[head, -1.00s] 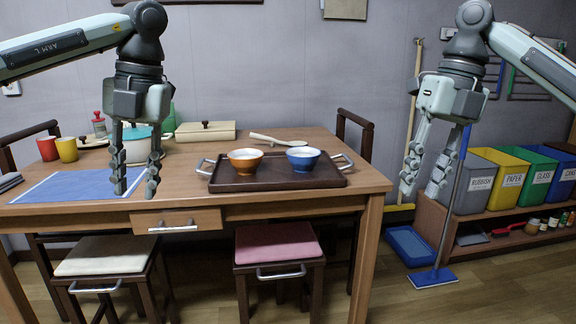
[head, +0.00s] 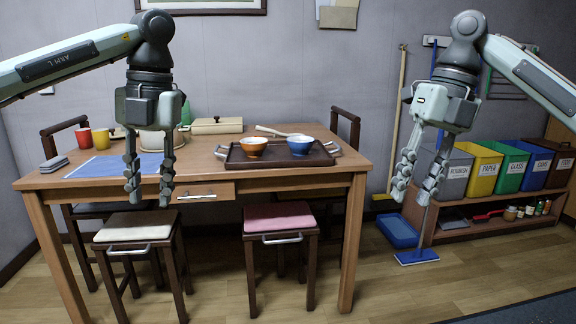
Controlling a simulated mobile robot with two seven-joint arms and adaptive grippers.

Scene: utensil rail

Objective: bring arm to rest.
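My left gripper (head: 149,188) hangs fingers down at the left, in front of the table's front edge in the picture. Its two fingers are apart with nothing between them. My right gripper (head: 416,191) hangs fingers down at the right, in front of the gap between the table and the bin shelf. Its fingers are apart and empty. Part of the white pot (head: 157,142) on the table is hidden behind the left gripper.
The wooden table (head: 330,178) bears a dark tray (head: 240,160) with an orange bowl (head: 253,149) and a blue bowl (head: 300,147). Two stools (head: 280,217) (head: 136,228) stand at its front. Colored bins (head: 484,168) sit on a shelf at the right. The floor in front is clear.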

